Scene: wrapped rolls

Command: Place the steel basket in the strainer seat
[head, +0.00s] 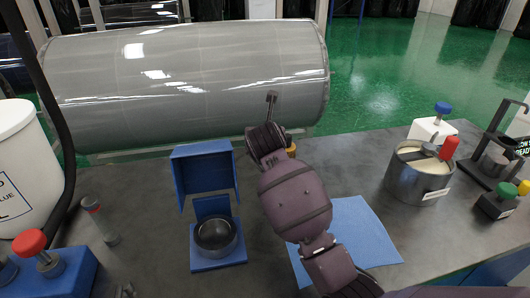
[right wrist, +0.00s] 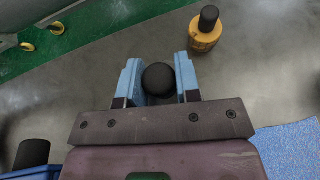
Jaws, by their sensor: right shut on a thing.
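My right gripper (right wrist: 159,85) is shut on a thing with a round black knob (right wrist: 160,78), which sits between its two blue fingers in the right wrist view. The rest of the held thing is hidden, so I cannot tell if it is the steel basket. In the head view my right arm hides the fingertips. A blue stand (head: 206,262) with an upright blue panel (head: 205,172) is left of my right arm. A dark round metal cup (head: 215,237) is on its base; I cannot tell if this is the strainer seat. My left gripper is not in view.
A yellow piece with a black top (right wrist: 205,32) stands close to my right gripper. A blue cloth (head: 360,240) lies under my right arm. A steel pot (head: 405,182) and a small stand (head: 495,165) are on the right. A big grey roll (head: 190,85) lies behind the table.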

